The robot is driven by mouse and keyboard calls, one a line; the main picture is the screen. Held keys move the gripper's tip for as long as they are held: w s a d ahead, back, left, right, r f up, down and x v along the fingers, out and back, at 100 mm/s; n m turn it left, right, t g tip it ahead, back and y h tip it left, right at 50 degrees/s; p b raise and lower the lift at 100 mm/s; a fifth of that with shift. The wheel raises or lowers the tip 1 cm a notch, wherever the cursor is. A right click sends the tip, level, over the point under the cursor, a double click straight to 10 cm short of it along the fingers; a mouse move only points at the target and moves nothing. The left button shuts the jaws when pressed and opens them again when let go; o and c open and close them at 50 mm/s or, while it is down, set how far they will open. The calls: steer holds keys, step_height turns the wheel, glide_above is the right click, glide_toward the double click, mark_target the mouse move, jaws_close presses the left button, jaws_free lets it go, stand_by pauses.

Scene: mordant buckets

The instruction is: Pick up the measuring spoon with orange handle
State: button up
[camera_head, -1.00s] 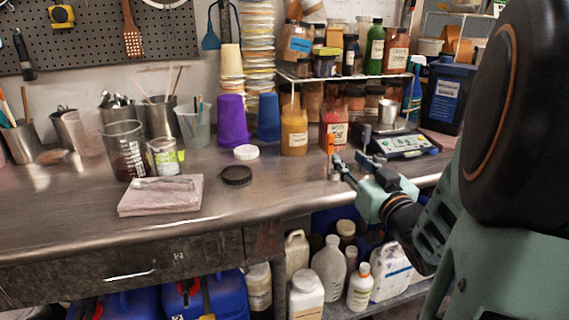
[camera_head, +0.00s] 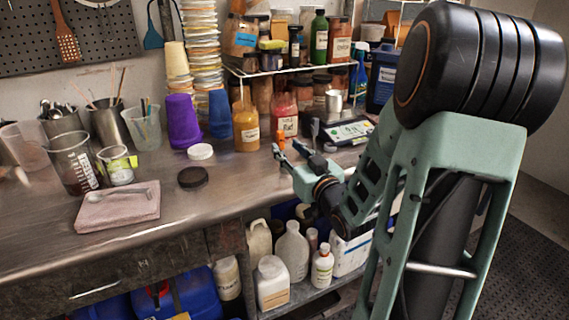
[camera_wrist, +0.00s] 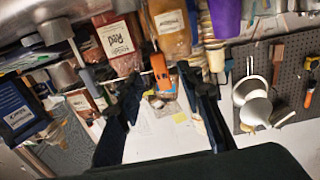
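The measuring spoon's orange handle (camera_head: 281,138) shows as a small upright orange piece near the counter's right part, in front of the jar with the red label. The rest of the spoon is too small or hidden to make out. My gripper (camera_head: 290,151) is just in front of it, low over the counter edge, its fingers pointing toward the jars. In the wrist view the orange handle (camera_wrist: 160,71) appears between the two dark fingers of my gripper (camera_wrist: 164,80). A gap shows on both sides of the handle, so the fingers look open.
A yellow jar (camera_head: 246,129) and a red jar (camera_head: 286,115) stand close behind. The counter (camera_head: 228,188) between is clear.

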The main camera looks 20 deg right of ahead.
mark_target(282, 144)
steer(key=w, duration=0.5)
steer(key=shift+f, duration=0.15)
steer(key=shift+c, duration=0.4)
jaws_close()
